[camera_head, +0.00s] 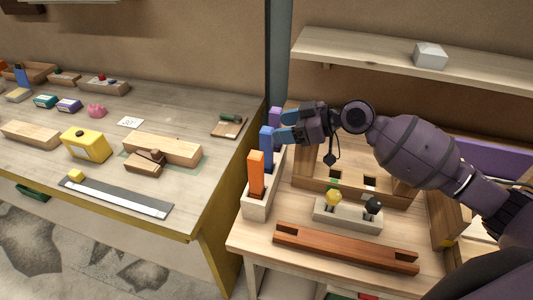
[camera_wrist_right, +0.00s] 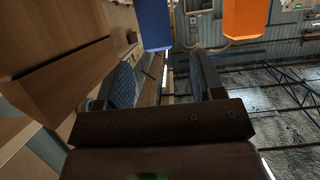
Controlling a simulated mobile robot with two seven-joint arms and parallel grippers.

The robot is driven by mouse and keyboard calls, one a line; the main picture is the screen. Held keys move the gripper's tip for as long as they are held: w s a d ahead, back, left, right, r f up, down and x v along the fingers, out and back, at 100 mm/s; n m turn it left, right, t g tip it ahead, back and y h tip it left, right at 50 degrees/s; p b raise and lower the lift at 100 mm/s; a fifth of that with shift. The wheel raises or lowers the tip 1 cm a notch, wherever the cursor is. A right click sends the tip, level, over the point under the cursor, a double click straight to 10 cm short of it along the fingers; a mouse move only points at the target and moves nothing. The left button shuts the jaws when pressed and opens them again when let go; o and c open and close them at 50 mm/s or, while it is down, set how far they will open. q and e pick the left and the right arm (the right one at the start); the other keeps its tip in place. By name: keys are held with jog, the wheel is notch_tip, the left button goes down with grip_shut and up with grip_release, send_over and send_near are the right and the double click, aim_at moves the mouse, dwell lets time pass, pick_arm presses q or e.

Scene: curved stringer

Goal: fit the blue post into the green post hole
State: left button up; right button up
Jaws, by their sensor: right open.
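The blue post (camera_head: 267,141) stands upright in a pale rack (camera_head: 257,207), between an orange post (camera_head: 256,166) and a purple post (camera_head: 276,113). My right gripper (camera_head: 283,126) is just right of the blue post's upper part, its fingers pointing left towards it. In the wrist view the right gripper (camera_wrist_right: 160,70) is open with nothing between its fingers; the blue post (camera_wrist_right: 154,24) shows beyond the fingertips. A wooden base (camera_head: 352,190) right of the rack has dark square holes, one with a green mark (camera_head: 334,180). My left gripper is not in view.
A grey block with yellow and black knobs (camera_head: 347,216) and a reddish notched beam (camera_head: 345,248) lie in front of the wooden base. A shelf with a white box (camera_head: 430,56) is above. A cluttered bench (camera_head: 205,202) stands left, across a gap.

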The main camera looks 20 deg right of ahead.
aim_at(267, 129)
jog(key=shift+w+a, duration=0.1)
jog(key=shift+a, duration=0.15)
jog(key=p+x, duration=0.1)
jog(key=x, duration=0.3)
jog(key=shift+f, duration=0.15)
jog(key=shift+w+a+f, duration=0.15)
jog(key=shift+w+f, duration=0.05)
jog(key=shift+c, duration=0.2)
jog(key=shift+c, duration=1.1)
grip_shut()
